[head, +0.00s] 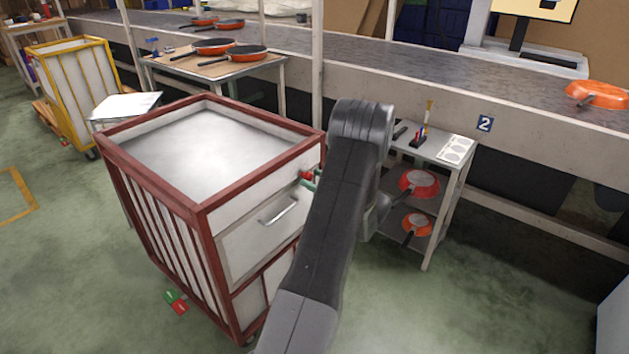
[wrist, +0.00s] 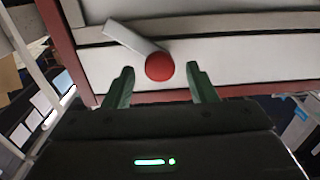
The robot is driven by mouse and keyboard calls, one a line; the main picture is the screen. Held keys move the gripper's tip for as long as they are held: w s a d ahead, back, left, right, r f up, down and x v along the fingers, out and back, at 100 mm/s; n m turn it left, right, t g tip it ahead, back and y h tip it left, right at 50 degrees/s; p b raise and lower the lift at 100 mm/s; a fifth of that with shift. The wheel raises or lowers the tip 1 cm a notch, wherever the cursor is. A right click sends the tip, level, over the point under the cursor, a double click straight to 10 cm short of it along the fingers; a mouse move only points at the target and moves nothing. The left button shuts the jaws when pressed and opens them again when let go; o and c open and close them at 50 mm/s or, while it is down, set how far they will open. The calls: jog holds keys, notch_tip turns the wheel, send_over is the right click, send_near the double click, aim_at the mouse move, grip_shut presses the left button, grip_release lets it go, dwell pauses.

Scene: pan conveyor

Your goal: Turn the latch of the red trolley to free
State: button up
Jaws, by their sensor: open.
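The red trolley (head: 207,208) has a dark red frame and white panels, and stands left of my arm in the head view. Its latch (wrist: 132,37) shows in the wrist view as a pale bar slanting up and left from a round red knob (wrist: 159,67). In the head view the red knob (head: 305,174) is small, near the trolley's upper right corner. My gripper (wrist: 160,86) is open, with one green finger on each side, just short of the knob. Contact is not visible. In the head view my arm hides most of my gripper (head: 312,180).
A silver handle (head: 279,211) sits on the trolley's panel. A small shelf (head: 462,160) with red pans stands right of my arm, before the conveyor (head: 420,72). A yellow trolley (head: 68,85) stands at the left. The floor at the lower right is clear.

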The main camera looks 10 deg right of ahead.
jog(key=shift+w+a, duration=0.1)
jog(key=shift+w, duration=0.05)
jog(key=shift+c, duration=0.2)
grip_shut()
jog(key=shift+f+b, duration=0.1)
jog(key=shift+b, duration=0.2)
jog(key=n+b, duration=0.1)
jog(key=b, duration=0.1)
jog(key=n+b, duration=0.2)
jog(key=shift+f+n, duration=0.2)
jog(key=shift+n, duration=0.1)
jog(key=n+b, duration=0.2)
jog(key=b, duration=0.1)
jog(key=shift+n, duration=0.3)
jog(key=shift+a+r+n+b, duration=0.1)
jog(key=shift+r+n+b, duration=0.05)
jog(key=shift+n+b, duration=0.5)
jog(key=shift+r, duration=0.1)
